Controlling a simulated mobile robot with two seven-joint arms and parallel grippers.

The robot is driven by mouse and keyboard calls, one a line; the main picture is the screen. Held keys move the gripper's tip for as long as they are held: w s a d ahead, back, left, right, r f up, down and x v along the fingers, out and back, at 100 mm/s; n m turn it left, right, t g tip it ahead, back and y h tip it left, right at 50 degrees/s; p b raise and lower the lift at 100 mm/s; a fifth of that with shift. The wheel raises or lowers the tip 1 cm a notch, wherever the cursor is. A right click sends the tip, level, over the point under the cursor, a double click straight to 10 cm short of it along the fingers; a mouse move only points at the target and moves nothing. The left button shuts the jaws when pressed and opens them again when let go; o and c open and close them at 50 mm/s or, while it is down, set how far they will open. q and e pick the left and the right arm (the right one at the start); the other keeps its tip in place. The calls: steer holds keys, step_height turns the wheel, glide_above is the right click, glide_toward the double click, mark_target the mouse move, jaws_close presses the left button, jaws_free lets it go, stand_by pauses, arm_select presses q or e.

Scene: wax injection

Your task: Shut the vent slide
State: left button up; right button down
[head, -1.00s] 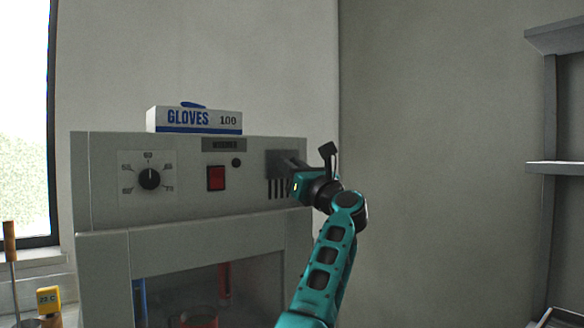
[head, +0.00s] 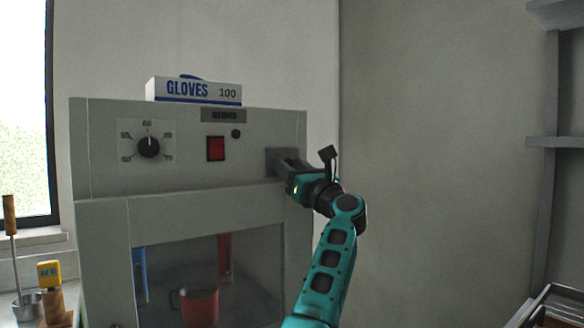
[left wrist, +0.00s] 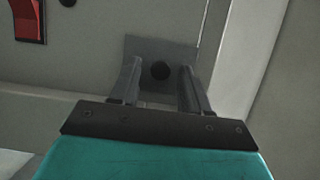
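The vent slide (head: 273,158) is a dark grey plate on the upper right of the warmer's front panel. No vent slots show around it. In the left wrist view the slide plate (left wrist: 160,45) has a round dark knob (left wrist: 160,70) at its middle. My left gripper (head: 286,168) is in front of the slide and hides part of it. In the left wrist view its two fingers (left wrist: 160,66) stand apart on either side of the knob, with gaps showing on both sides. My right gripper is in neither view.
The grey warmer (head: 90,150) carries a dial (head: 149,147), a red switch (head: 216,148) and a glove box (head: 194,91) on top. A red mug (head: 199,306) shows behind its window. Shelves (head: 556,142) stand at the right.

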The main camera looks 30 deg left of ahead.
arm_select(q)
steer(key=b+v, duration=0.1)
steer(key=v, duration=1.2)
steer(key=shift+w, duration=0.1)
